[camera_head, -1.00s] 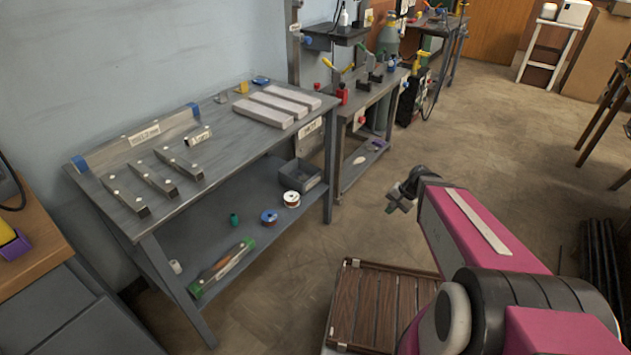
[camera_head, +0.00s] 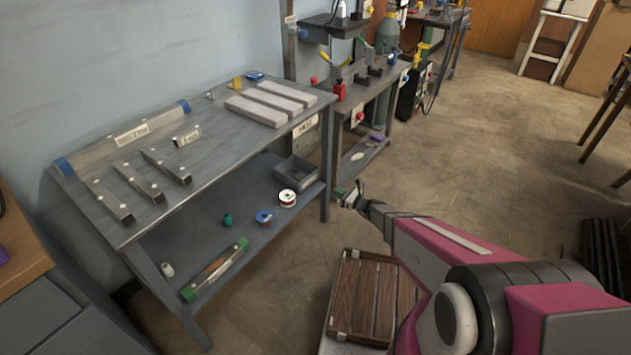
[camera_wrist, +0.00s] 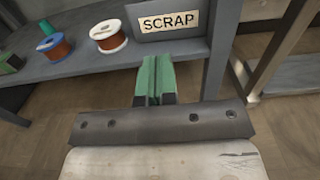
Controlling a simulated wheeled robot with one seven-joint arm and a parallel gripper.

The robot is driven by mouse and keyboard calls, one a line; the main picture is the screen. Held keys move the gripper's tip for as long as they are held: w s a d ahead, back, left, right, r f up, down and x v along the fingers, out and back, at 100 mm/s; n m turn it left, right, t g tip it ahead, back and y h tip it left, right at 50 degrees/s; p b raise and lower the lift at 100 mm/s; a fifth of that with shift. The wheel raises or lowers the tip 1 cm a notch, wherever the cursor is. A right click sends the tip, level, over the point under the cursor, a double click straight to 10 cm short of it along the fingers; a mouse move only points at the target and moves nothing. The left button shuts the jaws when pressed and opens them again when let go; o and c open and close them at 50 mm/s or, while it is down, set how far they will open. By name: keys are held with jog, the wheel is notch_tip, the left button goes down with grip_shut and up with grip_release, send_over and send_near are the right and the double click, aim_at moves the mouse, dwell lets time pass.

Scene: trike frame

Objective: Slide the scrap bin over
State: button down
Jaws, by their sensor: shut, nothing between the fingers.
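The scrap bin (camera_head: 297,172) is a grey open-topped box on the lower shelf of the metal workbench, at its right end. In the wrist view its front wall (camera_wrist: 135,30) carries a "SCRAP" label and shows just beyond my fingers. My gripper (camera_head: 350,194) is in front of the bench's right leg, to the right of and below the bin in the head view. In the wrist view the green fingertips (camera_wrist: 154,80) are together and empty, pointing toward the bin's front. Whether they touch it I cannot tell.
Left of the bin on the shelf (camera_head: 215,240) are a white-rimmed spool (camera_head: 287,198), a blue-rimmed spool (camera_head: 264,217) and a green bottle (camera_head: 227,220). The bench leg (camera_wrist: 221,50) stands right of the bin. A slatted wooden crate (camera_head: 362,300) is near my arm.

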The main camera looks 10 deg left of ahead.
aim_at(308, 178)
jog(key=x, duration=1.4)
jog(key=x, duration=1.4)
jog(key=shift+w+a, duration=0.15)
jog(key=shift+a, duration=0.1)
